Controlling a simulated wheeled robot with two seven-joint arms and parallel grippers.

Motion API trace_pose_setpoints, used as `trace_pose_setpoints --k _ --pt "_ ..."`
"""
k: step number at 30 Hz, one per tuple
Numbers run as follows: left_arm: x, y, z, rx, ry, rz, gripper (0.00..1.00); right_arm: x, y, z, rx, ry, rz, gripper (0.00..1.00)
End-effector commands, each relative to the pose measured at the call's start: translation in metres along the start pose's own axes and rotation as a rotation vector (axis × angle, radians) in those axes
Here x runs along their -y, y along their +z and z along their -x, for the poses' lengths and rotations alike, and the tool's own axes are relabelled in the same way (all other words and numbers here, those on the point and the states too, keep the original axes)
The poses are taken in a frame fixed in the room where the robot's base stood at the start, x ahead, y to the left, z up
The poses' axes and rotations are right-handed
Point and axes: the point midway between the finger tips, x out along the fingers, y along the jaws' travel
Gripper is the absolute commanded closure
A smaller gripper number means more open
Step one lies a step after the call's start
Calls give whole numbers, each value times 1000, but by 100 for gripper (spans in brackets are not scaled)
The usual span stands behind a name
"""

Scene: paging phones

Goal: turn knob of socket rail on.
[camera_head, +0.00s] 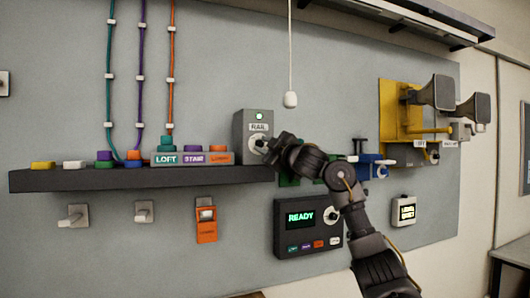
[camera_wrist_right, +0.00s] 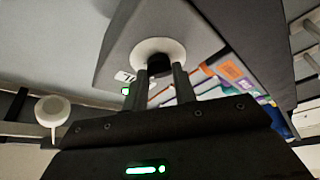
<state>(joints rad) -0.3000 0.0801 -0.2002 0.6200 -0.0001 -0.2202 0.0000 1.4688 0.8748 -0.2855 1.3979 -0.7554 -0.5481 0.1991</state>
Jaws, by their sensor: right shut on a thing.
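The grey box labelled RAIL (camera_head: 243,131) stands on the right end of the dark shelf, with a lit green lamp (camera_head: 260,116) above its label. Its knob (camera_head: 259,147) is at the lower front, partly hidden by my right gripper (camera_head: 267,147). In the right wrist view, the dark knob (camera_wrist_right: 159,62) sits on a round white plate (camera_wrist_right: 150,50). The fingers of my right gripper (camera_wrist_right: 164,76) are shut on the knob, one on each side. The knob's exact angle is hidden. My left gripper is out of view.
The dark shelf (camera_head: 130,180) carries LOFT, STAIR and orange-labelled blocks (camera_head: 192,158) left of the box. A white pull cord (camera_head: 290,99) hangs at the right. Yellow-backed horns (camera_head: 400,110) are farther right.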

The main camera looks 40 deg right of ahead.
Motion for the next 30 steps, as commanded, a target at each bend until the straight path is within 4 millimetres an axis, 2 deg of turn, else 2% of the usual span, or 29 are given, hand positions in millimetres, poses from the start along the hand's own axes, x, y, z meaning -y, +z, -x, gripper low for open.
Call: trace_pose_setpoints --k 10,25,26,30 --pt "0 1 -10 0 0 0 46 3 1 0 1 41 -105 96" --pt "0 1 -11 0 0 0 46 2 0 -1 2 47 -119 96" --pt "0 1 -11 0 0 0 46 2 0 -1 2 47 -119 70" --pt "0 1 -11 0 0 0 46 2 0 0 1 47 -119 52"
